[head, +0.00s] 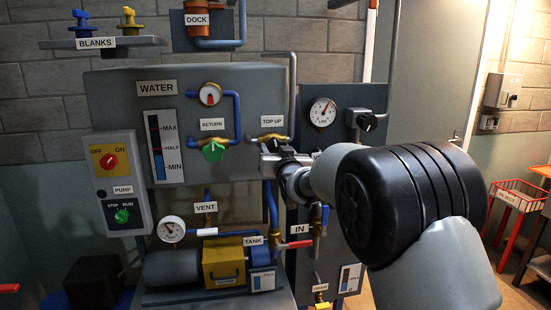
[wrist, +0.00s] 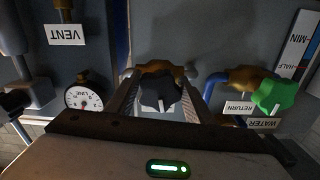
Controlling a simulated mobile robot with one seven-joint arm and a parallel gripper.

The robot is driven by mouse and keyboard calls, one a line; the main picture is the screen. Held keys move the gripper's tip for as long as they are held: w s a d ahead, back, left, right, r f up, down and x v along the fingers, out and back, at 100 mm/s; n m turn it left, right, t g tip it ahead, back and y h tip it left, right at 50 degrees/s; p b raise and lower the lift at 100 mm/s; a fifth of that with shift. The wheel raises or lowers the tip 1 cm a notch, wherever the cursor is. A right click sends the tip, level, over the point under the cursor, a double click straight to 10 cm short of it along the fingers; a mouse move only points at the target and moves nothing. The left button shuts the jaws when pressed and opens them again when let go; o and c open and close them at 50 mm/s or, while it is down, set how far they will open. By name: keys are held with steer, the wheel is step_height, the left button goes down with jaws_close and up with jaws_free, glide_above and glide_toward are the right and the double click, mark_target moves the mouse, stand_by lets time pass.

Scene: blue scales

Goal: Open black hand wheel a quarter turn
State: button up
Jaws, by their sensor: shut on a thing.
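The black hand wheel (wrist: 158,90) sits on a brass valve body on the grey panel. In the wrist view it is between the two fingers of my gripper (wrist: 158,94), which is shut on it. A white mark on the wheel points toward the bottom of that view. In the head view my gripper (head: 274,156) reaches the panel just below the TOP UP label (head: 271,122). There the gripper and wrist hide the wheel, while part of the brass valve (head: 268,137) shows above.
The green RETURN hand wheel (head: 213,151) is left of my gripper. The LINE gauge (head: 322,112) and a black knob (head: 368,122) are to its right. A red-handled valve (head: 296,244) is below.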

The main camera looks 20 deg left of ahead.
steer(key=n+b, duration=0.1)
steer(key=b, duration=0.1)
steer(key=n+b, duration=0.2)
steer(key=shift+f+n, duration=0.3)
steer(key=n+b, duration=0.4)
steer(key=shift+d+r+n+b, duration=0.1)
steer(key=shift+d+n+b, duration=0.05)
steer(key=shift+n+b, duration=0.2)
steer(key=n+b, duration=0.1)
steer(key=n, duration=0.1)
steer(key=n+b, duration=0.2)
steer(key=shift+w+d+r+b, duration=0.1)
steer(key=shift+w+r+b, duration=0.05)
steer(key=shift+b, duration=0.15)
steer(key=shift+r+n+b, duration=0.2)
steer(key=shift+n+b, duration=0.7)
steer(key=shift+n, duration=0.85)
steer(key=shift+r, duration=0.1)
steer(key=o, duration=1)
steer(key=shift+o, duration=0.2)
